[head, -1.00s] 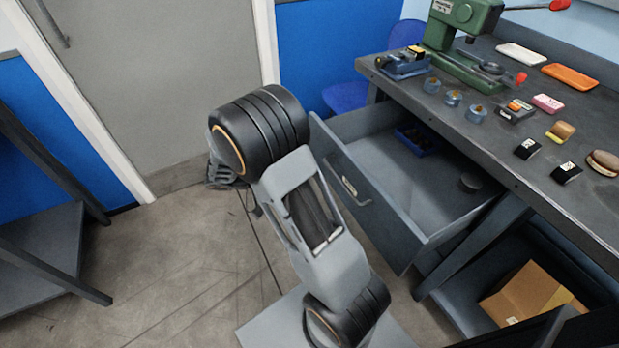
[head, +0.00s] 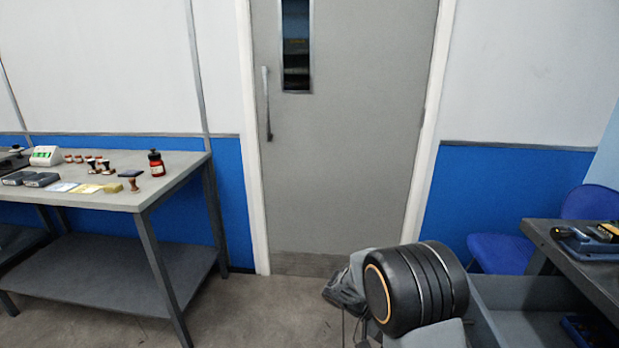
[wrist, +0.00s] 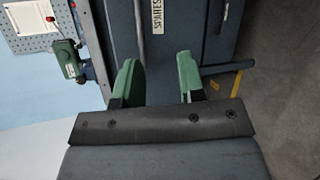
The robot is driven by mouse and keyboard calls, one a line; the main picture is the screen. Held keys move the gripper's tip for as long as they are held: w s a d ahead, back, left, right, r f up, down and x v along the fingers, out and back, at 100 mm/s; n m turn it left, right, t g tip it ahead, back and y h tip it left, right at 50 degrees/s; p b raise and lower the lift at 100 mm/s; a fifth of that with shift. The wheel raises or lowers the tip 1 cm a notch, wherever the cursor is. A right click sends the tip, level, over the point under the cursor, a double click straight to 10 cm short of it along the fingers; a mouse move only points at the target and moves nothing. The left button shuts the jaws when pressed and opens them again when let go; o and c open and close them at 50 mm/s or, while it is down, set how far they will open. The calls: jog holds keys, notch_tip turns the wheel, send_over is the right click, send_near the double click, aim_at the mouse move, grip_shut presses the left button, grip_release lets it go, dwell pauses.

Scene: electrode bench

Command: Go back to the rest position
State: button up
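My gripper (wrist: 157,78) shows in the wrist view with its two green fingers apart and nothing between them. In the head view my folded arm stands at the lower right, and its black joint hides most of what lies behind it. The gripper's fingers cannot be made out there. In the wrist view the fingers point toward a dark cabinet front (wrist: 188,30) with a "SPARES" label, and they appear clear of it.
An open drawer (head: 520,292) sticks out under the dark bench (head: 575,262) at the right, close to my arm. A blue chair (head: 500,252) stands behind it.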

jog(key=s+a+r+n+t+y+p, duration=0.4)
jog(key=s+a+r+y+p, duration=0.15)
jog(key=y+p, duration=0.3)
notch_tip(320, 180, up, 23)
jog(key=s+a+t+y+p, duration=0.1)
jog(key=a+t+y+p, duration=0.1)
jog(key=t+y+p, duration=0.2)
jog(key=t+p, duration=0.3)
jog(key=p, duration=0.5)
jog(key=shift+s+a, duration=0.15)
jog(key=shift+a, duration=0.25)
jog(key=shift+s+a, duration=0.1)
